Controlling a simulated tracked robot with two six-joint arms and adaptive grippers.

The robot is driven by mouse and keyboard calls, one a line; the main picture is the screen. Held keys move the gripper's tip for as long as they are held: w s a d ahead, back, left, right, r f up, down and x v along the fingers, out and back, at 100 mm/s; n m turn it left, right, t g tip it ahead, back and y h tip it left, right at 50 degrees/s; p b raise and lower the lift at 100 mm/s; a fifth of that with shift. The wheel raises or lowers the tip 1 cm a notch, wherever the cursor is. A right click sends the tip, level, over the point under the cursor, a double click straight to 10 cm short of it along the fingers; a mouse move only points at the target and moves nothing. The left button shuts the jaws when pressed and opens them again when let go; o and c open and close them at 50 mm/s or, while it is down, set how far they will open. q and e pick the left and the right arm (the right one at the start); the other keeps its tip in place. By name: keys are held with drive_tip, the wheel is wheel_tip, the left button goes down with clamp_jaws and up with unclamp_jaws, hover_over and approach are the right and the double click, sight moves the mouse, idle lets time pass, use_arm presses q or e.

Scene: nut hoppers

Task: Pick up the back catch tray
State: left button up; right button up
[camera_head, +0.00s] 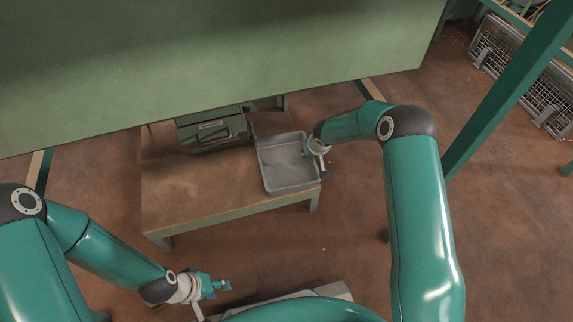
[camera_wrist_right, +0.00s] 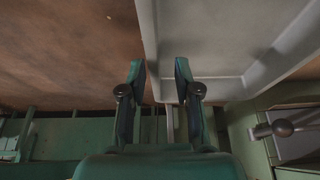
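A grey rectangular catch tray (camera_head: 266,170) sits on the right end of a low wooden bench and is the only tray I see. In the right wrist view its rim and wall (camera_wrist_right: 149,38) run between the two fingers. My right gripper (camera_wrist_right: 160,72) is open, with one finger over the tray's inside and one outside it. I cannot tell whether either finger touches the wall. In the head view the right gripper (camera_head: 322,168) is at the tray's right edge, partly hidden by its own wrist. My left gripper (camera_head: 224,286) is low at the left, away from the tray; its finger gap is unclear.
The low bench (camera_head: 190,205) has bare wood left of the tray. A green hopper box (camera_head: 213,133) stands behind it, beneath a large green panel (camera_head: 200,60). A green post (camera_head: 510,90) and wire-mesh crate (camera_head: 520,75) stand at right. A knobbed lever (camera_wrist_right: 282,128) shows in the wrist view.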

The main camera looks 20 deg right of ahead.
sight(309, 162)
drive_tip(key=x, duration=0.4)
drive_tip(key=shift+w+d+f, duration=0.15)
drive_tip(key=shift+d+f, duration=0.05)
clamp_jaws()
drive_tip(key=shift+r, duration=0.1)
